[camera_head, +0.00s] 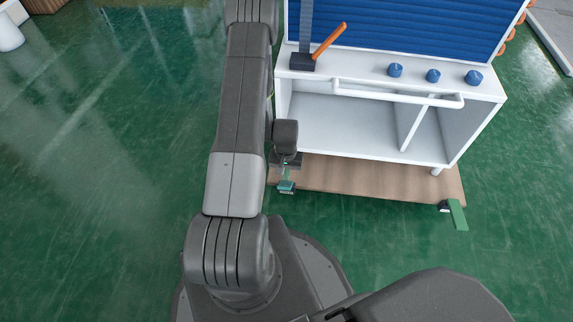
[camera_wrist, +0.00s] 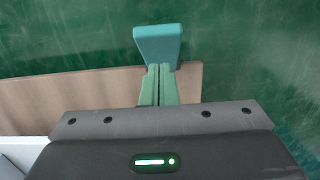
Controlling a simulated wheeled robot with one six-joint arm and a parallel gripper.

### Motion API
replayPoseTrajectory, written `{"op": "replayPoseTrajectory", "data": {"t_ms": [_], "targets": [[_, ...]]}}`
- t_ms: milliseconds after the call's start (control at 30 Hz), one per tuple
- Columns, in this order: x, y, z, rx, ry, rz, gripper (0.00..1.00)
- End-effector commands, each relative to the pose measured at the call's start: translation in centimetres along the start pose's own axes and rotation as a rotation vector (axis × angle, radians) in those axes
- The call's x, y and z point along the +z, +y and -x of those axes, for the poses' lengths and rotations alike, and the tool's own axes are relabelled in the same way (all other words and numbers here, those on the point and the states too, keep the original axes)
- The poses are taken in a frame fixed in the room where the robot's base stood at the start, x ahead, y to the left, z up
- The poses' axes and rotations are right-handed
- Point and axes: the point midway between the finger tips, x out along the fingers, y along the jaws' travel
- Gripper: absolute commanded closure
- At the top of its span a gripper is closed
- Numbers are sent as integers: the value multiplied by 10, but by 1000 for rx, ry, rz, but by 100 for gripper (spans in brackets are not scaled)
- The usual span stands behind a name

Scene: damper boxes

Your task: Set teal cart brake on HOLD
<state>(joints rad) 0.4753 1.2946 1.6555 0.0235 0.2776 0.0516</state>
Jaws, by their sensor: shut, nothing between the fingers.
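The cart is a white cabinet (camera_head: 345,128) on a brown wooden base board (camera_head: 365,180). A small teal brake pedal (camera_head: 286,187) sticks out from the front left of the board. In the wrist view the teal pedal (camera_wrist: 158,42) is a flat teal block just beyond my fingertips. My gripper (camera_head: 286,176) points down at the board's front left edge. Its two narrow greenish fingers (camera_wrist: 158,68) are together and empty, with the tips at the pedal's near edge. I cannot tell whether they touch it. No HOLD marking is readable, and the pedal's setting cannot be told.
A green pedal (camera_head: 456,214) sticks out at the board's front right. A white handle bar (camera_head: 395,93) runs across the cart's front. A hammer with an orange handle (camera_head: 329,41) and blue knobs (camera_head: 433,76) are on top. The green floor (camera_head: 110,150) to the left is mostly clear.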

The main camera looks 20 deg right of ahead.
Motion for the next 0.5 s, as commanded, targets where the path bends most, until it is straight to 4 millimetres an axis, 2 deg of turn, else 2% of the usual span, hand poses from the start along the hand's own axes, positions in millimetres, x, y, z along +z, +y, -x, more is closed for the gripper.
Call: {"op": "replayPoseTrajectory", "data": {"t_ms": [133, 500], "targets": [[9, 0, -10, 0, 0, 0, 100], [12, 0, -11, 0, 0, 0, 100]]}}
